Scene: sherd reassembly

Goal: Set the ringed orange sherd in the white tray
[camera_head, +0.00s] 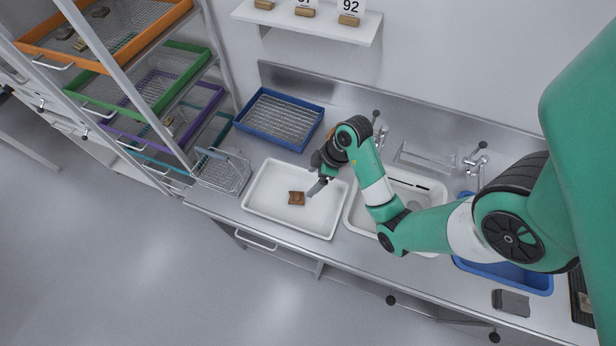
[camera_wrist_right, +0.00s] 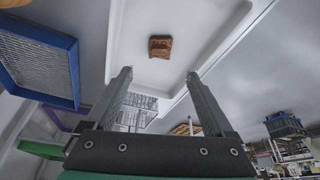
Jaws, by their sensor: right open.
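The orange-brown sherd (camera_head: 296,198) lies flat in the white tray (camera_head: 262,211), near its middle, apart from the walls. It also shows in the right wrist view (camera_wrist_right: 160,47), where dark marks are on its face, but I cannot make out a ring clearly. My right gripper (camera_head: 315,191) is open and empty, above the right part of the tray and to the right of the sherd. In the right wrist view its two fingers (camera_wrist_right: 160,85) stand wide apart with the sherd beyond their tips. My left gripper is not in view.
A blue basket (camera_head: 280,118) stands behind the tray, and a wire basket (camera_head: 221,172) stands to its left. A white sink basin (camera_head: 433,190) is to the right. A rack of coloured trays (camera_head: 150,75) stands at the left. A grey block (camera_head: 511,303) lies at the counter's right.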

